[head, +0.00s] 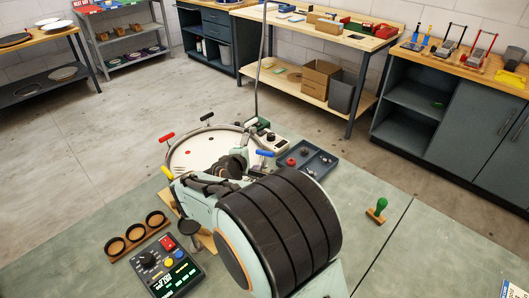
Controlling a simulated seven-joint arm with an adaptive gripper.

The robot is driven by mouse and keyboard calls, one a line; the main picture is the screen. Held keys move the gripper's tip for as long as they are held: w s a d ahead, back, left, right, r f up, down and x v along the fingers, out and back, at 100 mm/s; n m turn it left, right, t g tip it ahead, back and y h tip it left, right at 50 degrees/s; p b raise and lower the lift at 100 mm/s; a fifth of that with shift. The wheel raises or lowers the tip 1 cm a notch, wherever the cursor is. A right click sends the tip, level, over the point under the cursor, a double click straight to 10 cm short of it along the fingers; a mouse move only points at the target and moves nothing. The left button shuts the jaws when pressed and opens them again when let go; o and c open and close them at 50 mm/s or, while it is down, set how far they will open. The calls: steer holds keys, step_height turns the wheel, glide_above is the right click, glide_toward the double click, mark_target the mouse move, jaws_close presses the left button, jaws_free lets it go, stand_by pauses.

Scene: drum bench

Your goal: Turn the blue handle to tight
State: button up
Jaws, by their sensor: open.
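The blue handle (265,153) sits on the rim at the right side of a round drum (190,155) with a white head. It points sideways, and its base is partly hidden by my arm. My gripper (232,166) is open, dark and mostly hidden behind my own arm links. It is over the drum's near right part, left of the blue handle and apart from it as far as I can tell. Other rim handles are red (167,137), black (206,115), green (263,122) and yellow (168,171).
A grey tray (322,168) with small parts stands right of the drum. A control box (172,268) and a wooden rack with three rings (137,234) are at front left. A green-handled stamp (379,208) stands at right. The bench (400,265) is clear around it.

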mark_target(264, 153)
steer(key=f+n, duration=0.1)
steer(key=n, duration=0.4)
steer(key=w+f+n, duration=0.1)
steer(key=f+n, duration=0.1)
steer(key=n, duration=0.3)
steer(key=w+f+n, duration=0.1)
steer(key=f+n, duration=0.1)
steer(key=n, duration=0.3)
steer(key=shift+d+f+n, duration=0.1)
steer(key=shift+d+n, duration=0.2)
steer(key=shift+d, duration=0.1)
steer(key=x, duration=0.6)
steer(key=shift+w, duration=0.4)
steer(key=c, duration=1.2)
